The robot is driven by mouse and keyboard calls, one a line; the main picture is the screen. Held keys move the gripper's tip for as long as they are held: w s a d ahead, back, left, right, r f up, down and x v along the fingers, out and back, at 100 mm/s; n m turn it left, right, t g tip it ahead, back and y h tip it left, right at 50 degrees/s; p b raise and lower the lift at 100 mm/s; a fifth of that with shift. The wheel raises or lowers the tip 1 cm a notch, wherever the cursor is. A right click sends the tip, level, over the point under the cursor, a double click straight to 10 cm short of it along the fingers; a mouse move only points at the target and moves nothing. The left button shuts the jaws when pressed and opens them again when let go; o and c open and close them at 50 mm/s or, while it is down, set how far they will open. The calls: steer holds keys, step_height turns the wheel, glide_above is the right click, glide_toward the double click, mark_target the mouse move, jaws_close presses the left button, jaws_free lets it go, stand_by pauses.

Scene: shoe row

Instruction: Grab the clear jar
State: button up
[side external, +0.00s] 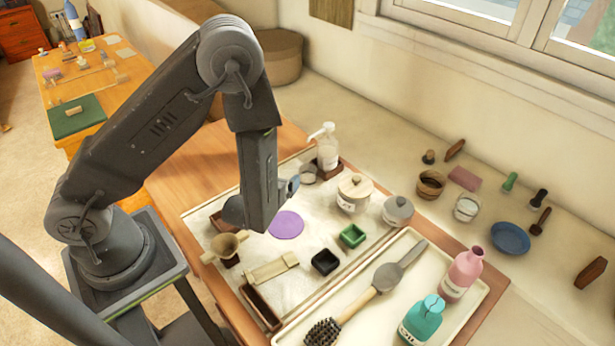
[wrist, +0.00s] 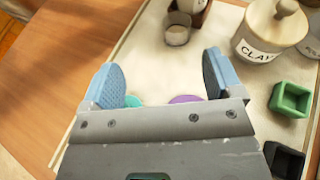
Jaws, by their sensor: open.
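A small clear jar (side external: 308,173) stands at the back of the white tray mat, beside the pump bottle. It also shows in the wrist view (wrist: 177,29) at the top, beyond my fingertips and apart from them. My gripper (wrist: 163,78) is open, with its two blue pads spread and nothing between them. In the side view my gripper (side external: 289,187) is mostly hidden behind my arm link, to the lower left of the jar. Another clear glass jar (side external: 467,207) stands farther right, outside the tray.
The pump bottle (side external: 327,147) stands close behind the jar. A lidded white canister (side external: 354,192) is to its right, with a green dish (side external: 353,236) and black dish (side external: 325,262) nearer. A purple disc (side external: 286,224) lies flat on the mat.

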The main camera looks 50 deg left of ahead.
steer(key=shift+w+d+f+m+h, duration=0.1)
steer(key=shift+d+f+m+h, duration=0.3)
steer(key=shift+f, duration=0.2)
steer(key=shift+w+d+f+m+h, duration=0.1)
steer(key=shift+d+f+m+h, duration=0.25)
steer(key=shift+f, duration=0.2)
glide_toward(311, 168)
steer(key=shift+w+f, duration=0.15)
steer(key=shift+w, duration=0.1)
steer(key=shift+x, duration=2.65)
steer(key=shift+c, duration=0.3)
steer(key=c, duration=1)
steer(key=shift+c, duration=0.2)
